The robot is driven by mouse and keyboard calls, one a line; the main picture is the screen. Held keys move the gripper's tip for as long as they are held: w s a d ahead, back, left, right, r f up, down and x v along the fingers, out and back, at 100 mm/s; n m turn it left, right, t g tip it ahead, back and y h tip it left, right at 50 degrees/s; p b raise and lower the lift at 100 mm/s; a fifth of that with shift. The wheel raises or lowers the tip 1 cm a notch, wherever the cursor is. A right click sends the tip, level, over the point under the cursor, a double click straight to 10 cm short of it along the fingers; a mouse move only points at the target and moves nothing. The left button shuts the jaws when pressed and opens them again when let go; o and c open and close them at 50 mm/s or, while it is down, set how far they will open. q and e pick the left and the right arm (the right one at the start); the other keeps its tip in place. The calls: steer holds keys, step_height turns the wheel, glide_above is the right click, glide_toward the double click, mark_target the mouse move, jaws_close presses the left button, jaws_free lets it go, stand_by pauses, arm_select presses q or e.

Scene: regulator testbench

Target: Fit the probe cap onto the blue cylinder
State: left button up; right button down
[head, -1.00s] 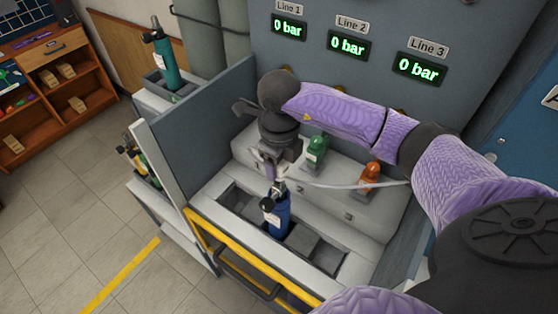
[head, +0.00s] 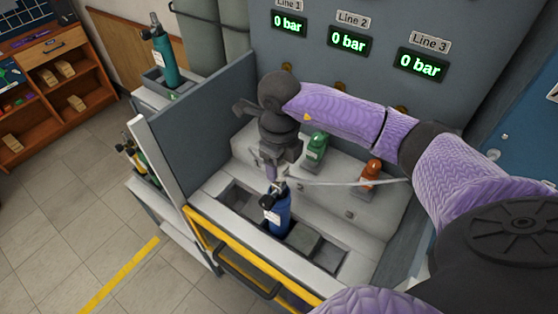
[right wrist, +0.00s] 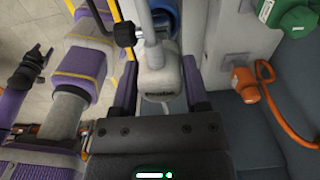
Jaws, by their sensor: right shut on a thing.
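The blue cylinder (head: 278,215) stands upright in the front trough of the bench, with a dark knob at its valve. Its blue body shows at the top of the right wrist view (right wrist: 167,18). My right gripper (head: 272,172) is directly above the cylinder. Its purple fingers are shut on the pale probe cap (right wrist: 160,85), which is marked "Probe". The cap is close to the valve, but I cannot tell whether they touch. A purple and dark part at the far left of the right wrist view may be my left gripper (right wrist: 27,66); its jaws are unclear.
Green (head: 316,150) and orange (head: 370,174) fittings stand on the grey ledge behind. A pale hose (head: 345,184) runs right from my right gripper. A yellow rail (head: 245,257) edges the bench front. A grey side panel (head: 205,125) rises at left.

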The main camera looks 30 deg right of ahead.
arm_select(q)
steer(key=shift+d+f+b, duration=0.4)
steer(key=shift+d, duration=0.05)
arm_select(e)
steer(key=shift+f, duration=0.5)
arm_select(q)
steer(key=shift+f, duration=0.2)
arm_select(e)
steer(key=shift+f, duration=0.2)
arm_select(q)
steer(key=shift+a, duration=0.1)
arm_select(e)
steer(key=shift+f+b, duration=0.25)
steer(key=shift+b, duration=0.1)
arm_select(q)
steer(key=shift+s+a+f, duration=0.1)
steer(key=shift+a+f, duration=0.15)
steer(key=shift+a, duration=0.1)
arm_select(e)
steer(key=shift+f, duration=0.1)
arm_select(q)
steer(key=shift+d+f+b, duration=0.25)
steer(key=shift+b, duration=0.05)
arm_select(e)
steer(key=shift+f, duration=0.3)
jaws_free()
arm_select(q)
steer(key=shift+d, duration=0.2)
